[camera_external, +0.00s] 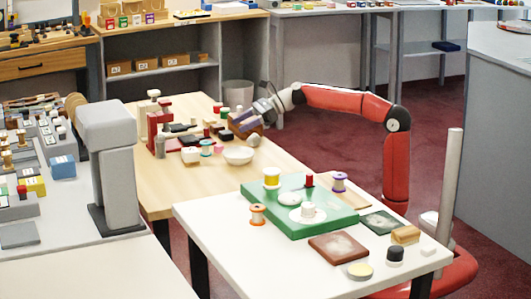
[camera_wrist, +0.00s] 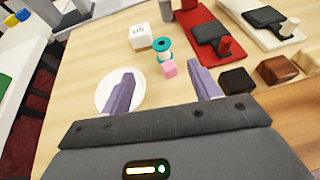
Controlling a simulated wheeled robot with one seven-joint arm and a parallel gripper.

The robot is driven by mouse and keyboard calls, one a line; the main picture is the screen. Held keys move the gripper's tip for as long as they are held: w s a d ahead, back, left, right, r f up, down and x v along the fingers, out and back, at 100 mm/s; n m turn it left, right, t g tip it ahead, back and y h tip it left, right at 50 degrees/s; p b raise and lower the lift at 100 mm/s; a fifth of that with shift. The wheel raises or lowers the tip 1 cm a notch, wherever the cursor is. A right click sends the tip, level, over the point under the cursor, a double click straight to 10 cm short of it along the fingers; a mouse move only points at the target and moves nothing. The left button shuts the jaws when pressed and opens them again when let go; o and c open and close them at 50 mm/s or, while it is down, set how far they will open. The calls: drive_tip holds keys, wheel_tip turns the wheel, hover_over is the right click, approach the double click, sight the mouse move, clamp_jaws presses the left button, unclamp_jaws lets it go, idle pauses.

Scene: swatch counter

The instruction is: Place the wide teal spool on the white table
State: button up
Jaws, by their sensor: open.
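The teal spool (camera_external: 206,147) stands on the light wooden table, with a pale middle between teal ends. In the wrist view the spool (camera_wrist: 162,50) stands ahead of my fingers, roughly between their lines. My gripper (camera_external: 240,122) is over the wooden table, to the right of the spool in the external view. In the wrist view my gripper (camera_wrist: 161,70) has its purple fingers wide apart with nothing held between them. The white table (camera_external: 250,255) stands in the foreground of the external view.
A white bowl (camera_external: 238,155) is near. A green board (camera_external: 335,213) with spools covers much of the white table; its front left is clear.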

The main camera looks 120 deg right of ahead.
sight(206, 141)
drive_tip(key=w+d+n+g+y+p, duration=0.1)
drive_tip(key=w+d+n+y+p, duration=0.1)
drive_tip(key=n+y, duration=0.1)
drive_tip(key=w+d+f+n+g+y+p, duration=0.1)
drive_tip(key=w+d+n+y+p, duration=0.1)
drive_tip(key=w+n+y, duration=0.1)
drive_tip(key=w+d+n+g+y+p, duration=0.1)
drive_tip(key=w+d+n+y+p, duration=0.1)
drive_tip(key=w+n+y, duration=0.1)
drive_tip(key=shift+d+f+y+p, duration=0.3)
drive_tip(key=shift+d+y, duration=0.1)
drive_tip(key=shift+y, duration=0.2)
drive_tip(key=shift+d+f+n+g+y, duration=0.15)
drive_tip(key=shift+f+n+g+y, duration=0.25)
drive_tip(key=shift+f+n+g, duration=0.25)
drive_tip(key=shift+w+f+t, duration=0.1)
drive_tip(key=shift+f+t, duration=0.05)
drive_tip(key=shift+t, duration=0.1)
drive_tip(key=x, duration=0.3)
drive_tip(key=b+x, duration=0.1)
drive_tip(key=x, duration=0.3)
drive_tip(key=shift+a, duration=0.4)
drive_tip(key=c, duration=1.1)
